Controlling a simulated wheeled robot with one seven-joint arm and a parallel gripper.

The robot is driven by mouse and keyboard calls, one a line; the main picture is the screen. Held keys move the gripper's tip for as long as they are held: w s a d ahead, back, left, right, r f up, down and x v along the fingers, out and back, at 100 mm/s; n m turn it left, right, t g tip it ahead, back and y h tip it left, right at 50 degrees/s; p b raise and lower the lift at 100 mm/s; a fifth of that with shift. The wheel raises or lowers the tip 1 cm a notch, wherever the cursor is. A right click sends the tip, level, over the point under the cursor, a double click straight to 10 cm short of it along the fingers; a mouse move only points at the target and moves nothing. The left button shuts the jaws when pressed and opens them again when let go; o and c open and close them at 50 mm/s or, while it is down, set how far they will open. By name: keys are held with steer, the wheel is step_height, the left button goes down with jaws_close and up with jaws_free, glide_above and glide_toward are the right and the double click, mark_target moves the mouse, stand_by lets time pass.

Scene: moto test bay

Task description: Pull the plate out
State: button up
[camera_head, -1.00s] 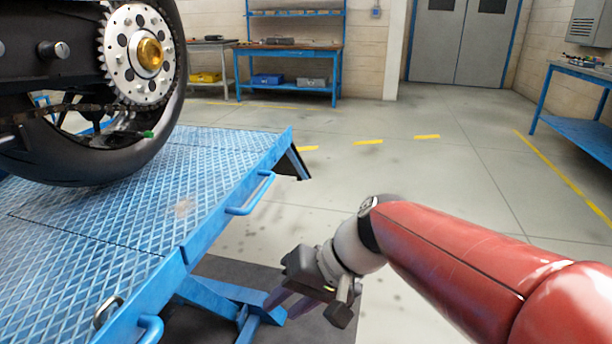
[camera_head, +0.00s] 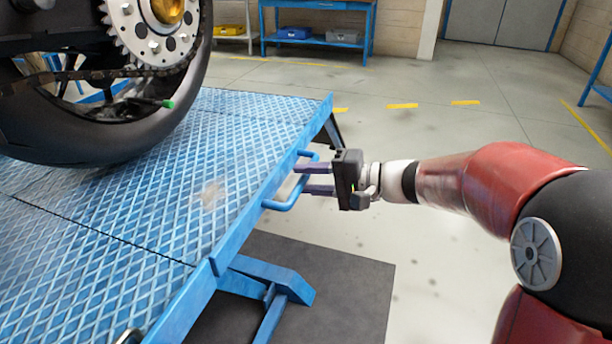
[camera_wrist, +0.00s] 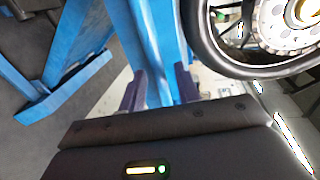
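The plate (camera_head: 255,115) is a blue diamond-tread section at the far end of the lift platform. A blue bar handle (camera_head: 285,206) stands out from its right edge. My gripper (camera_head: 298,178) is beside that edge, its two purple-grey fingers apart and pointing left at the handle. The fingers partly cover the handle; I cannot tell whether they touch it. In the wrist view, the open fingers (camera_wrist: 159,72) show with blue lift structure (camera_wrist: 152,35) beyond them. The handle cannot be made out clearly there.
A motorcycle rear wheel (camera_head: 165,120) stands on the platform at the left. The lift's blue leg (camera_head: 268,285) rests below on a dark mat (camera_head: 345,285). Open floor (camera_head: 450,255) lies to the right. A blue workbench (camera_head: 318,45) stands at the back.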

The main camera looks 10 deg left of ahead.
steer(key=shift+a+f, duration=0.15)
steer(key=shift+a, duration=0.5)
jaws_close()
steer(key=shift+d, duration=0.1)
